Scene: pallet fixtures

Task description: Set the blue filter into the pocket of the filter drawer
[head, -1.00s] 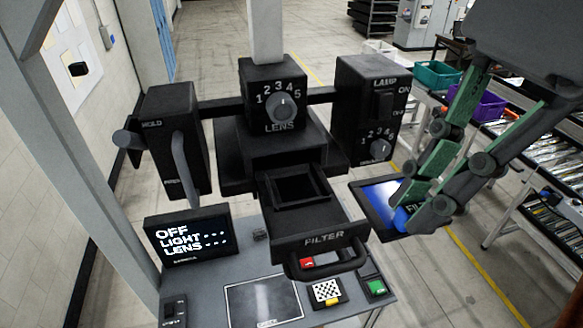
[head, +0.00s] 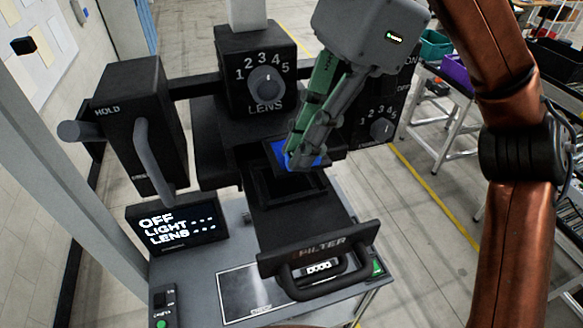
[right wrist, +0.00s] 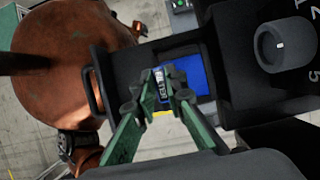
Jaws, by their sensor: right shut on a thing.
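The filter drawer (head: 310,230) is pulled out toward me below the lens block, its handle at the front. Its dark square pocket (head: 285,186) shows just below the blue filter. My right gripper (head: 300,163) is shut on the blue filter (head: 312,160) and holds it over the back part of the drawer. The gripper covers much of the filter in the head view. In the right wrist view the blue filter (right wrist: 200,75) shows between and beyond the fingers (right wrist: 165,92), over the dark drawer. I cannot tell whether it touches the drawer. My left gripper is not in view.
The lens block (head: 262,80) stands behind the drawer, with the hold block (head: 135,125) left and the lamp block (head: 378,130) right. A display (head: 178,228) and a bench panel (head: 255,292) lie below. Bins and racks stand at the right.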

